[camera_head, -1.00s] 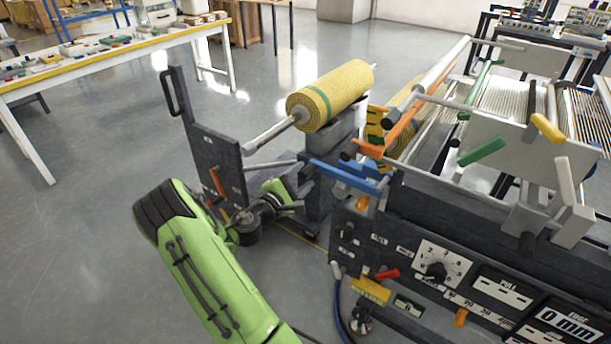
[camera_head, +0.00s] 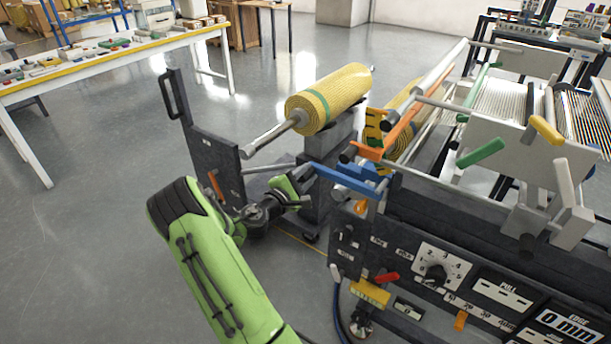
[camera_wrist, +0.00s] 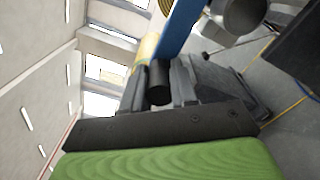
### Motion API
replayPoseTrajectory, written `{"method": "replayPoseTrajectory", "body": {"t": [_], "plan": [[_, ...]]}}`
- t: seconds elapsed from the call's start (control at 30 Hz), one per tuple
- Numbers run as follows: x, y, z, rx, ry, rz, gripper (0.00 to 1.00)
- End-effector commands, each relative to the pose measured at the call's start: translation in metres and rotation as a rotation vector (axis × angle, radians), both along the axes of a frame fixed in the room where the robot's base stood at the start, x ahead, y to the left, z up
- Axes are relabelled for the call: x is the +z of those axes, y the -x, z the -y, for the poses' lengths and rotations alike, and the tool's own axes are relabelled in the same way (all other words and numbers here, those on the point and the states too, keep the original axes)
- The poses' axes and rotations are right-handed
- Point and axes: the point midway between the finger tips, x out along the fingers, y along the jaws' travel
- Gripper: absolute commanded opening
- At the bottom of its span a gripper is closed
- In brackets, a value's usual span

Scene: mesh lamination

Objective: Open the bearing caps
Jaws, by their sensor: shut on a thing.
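A blue lever arm (camera_head: 345,180) sticks out on the near side of the machine, with a dark round grip at its end. My gripper (camera_head: 303,176) is at the left end of this lever. In the wrist view, the fingers of my gripper (camera_wrist: 158,72) are on both sides of the black grip (camera_wrist: 158,88), and the blue lever (camera_wrist: 181,28) runs up from it. An orange lever (camera_head: 398,132) with a black grip stands behind the blue one. The bearing caps themselves are hard to make out behind the levers.
A yellow mesh roll (camera_head: 335,96) on a metal shaft lies above my gripper. A dark side plate with a handle (camera_head: 215,155) stands to the left. The control panel (camera_head: 435,262) is at the right. The floor at left is clear up to the workbench (camera_head: 120,45).

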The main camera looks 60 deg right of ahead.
Motion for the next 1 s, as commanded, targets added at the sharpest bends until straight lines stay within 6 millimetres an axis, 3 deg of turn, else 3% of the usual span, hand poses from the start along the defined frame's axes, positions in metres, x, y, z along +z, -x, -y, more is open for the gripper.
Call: {"method": "replayPoseTrajectory", "body": {"t": [0.57,1.0], "plan": [[0.019,-0.001,0.000,0.001,0.018,0.082,0.00],[0.086,0.012,-0.002,0.002,0.076,0.417,0.00]]}}
